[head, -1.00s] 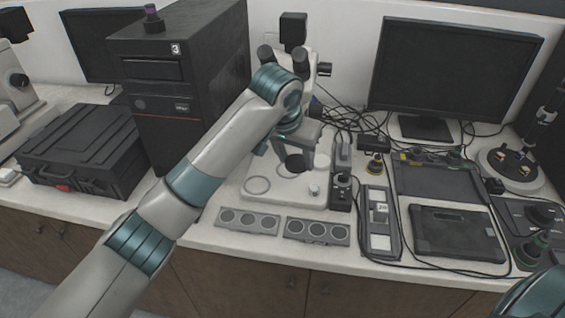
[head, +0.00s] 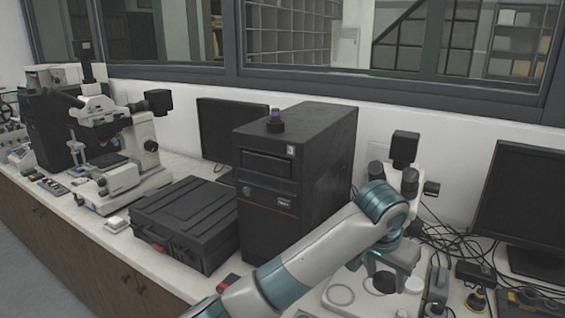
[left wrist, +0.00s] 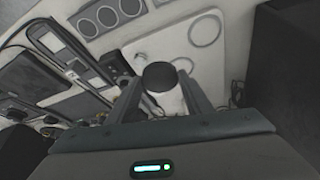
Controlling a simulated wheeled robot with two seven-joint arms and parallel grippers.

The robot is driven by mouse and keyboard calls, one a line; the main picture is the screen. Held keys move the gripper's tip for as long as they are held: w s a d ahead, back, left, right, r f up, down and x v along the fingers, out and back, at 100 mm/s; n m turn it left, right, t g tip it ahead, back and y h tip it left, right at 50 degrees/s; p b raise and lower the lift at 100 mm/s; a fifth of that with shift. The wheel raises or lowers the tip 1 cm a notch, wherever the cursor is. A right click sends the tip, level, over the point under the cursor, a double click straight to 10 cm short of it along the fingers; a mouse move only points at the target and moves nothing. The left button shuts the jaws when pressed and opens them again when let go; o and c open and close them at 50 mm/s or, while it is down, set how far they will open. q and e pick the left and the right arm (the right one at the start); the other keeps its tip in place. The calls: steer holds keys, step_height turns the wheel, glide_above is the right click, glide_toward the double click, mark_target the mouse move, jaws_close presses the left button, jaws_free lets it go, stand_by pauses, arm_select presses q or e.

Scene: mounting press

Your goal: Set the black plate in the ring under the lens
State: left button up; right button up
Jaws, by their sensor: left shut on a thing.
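My left gripper (head: 390,272) hangs over the white base of a microscope (head: 405,172) and is shut on a small round black plate (head: 384,282). In the left wrist view the plate (left wrist: 160,76) sits between the two finger ends, held above the base (left wrist: 165,45). A thin ring outline (left wrist: 206,29) on the base lies apart from the plate; it also shows in the head view (head: 340,295). The microscope's lens is hidden behind my arm. My right gripper is in neither view.
A black computer tower (head: 290,165) stands left of the microscope, close to my left arm. A black case (head: 185,220) and a larger microscope (head: 115,150) are farther left. A monitor (head: 525,205) and loose cables (head: 450,240) are on the right.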

arm_select(q)
steer(key=w+a+f+n+t+y, duration=0.1)
steer(key=w+a+n, duration=0.1)
steer(key=a, duration=0.9)
steer(key=w+a+f+n, duration=0.1)
steer(key=w+a+n, duration=0.2)
steer(key=a, duration=0.9)
steer(key=s+a+n+y, duration=0.1)
steer(key=s+a, duration=0.3)
steer(key=a, duration=0.8)
steer(key=s+a+n+y, duration=0.1)
steer(key=s+a+n, duration=0.2)
steer(key=a, duration=0.8)
steer(key=shift+s+a+n, duration=0.3)
steer(key=shift+s+a, duration=0.05)
steer(key=shift+s, duration=0.4)
